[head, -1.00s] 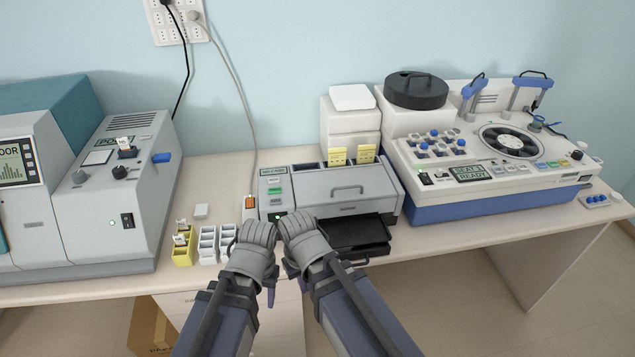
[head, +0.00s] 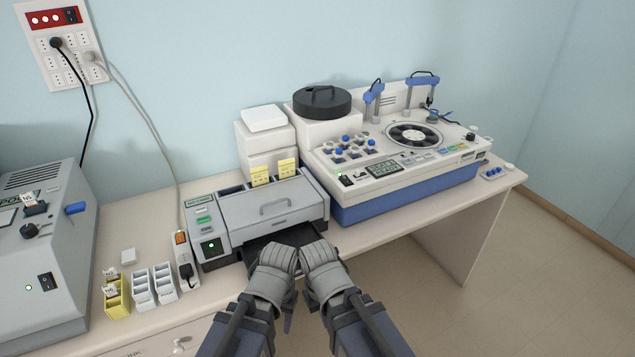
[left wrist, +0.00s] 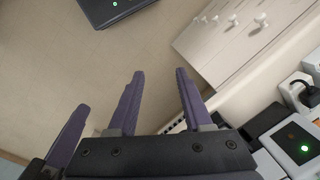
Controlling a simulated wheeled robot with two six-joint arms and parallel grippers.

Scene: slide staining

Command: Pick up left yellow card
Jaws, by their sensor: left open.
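The left yellow card (head: 260,174) stands upright at the back of the grey printer-like machine. A second yellow card (head: 287,167) stands just right of it. My left gripper (left wrist: 158,75) is open and empty in the left wrist view, its purple fingers pointing over the floor. In the head view my left wrist (head: 271,272) is in front of the machine, well short of the cards, and hides most of its fingers. My right wrist (head: 323,270) is close beside it; its fingers are hidden there.
The grey machine (head: 270,212) has a dark front tray (head: 262,246) partly behind my wrists. A white and blue staining device (head: 400,185) stands to the right. Small white racks (head: 153,286) and a yellow rack (head: 117,294) stand left on the table.

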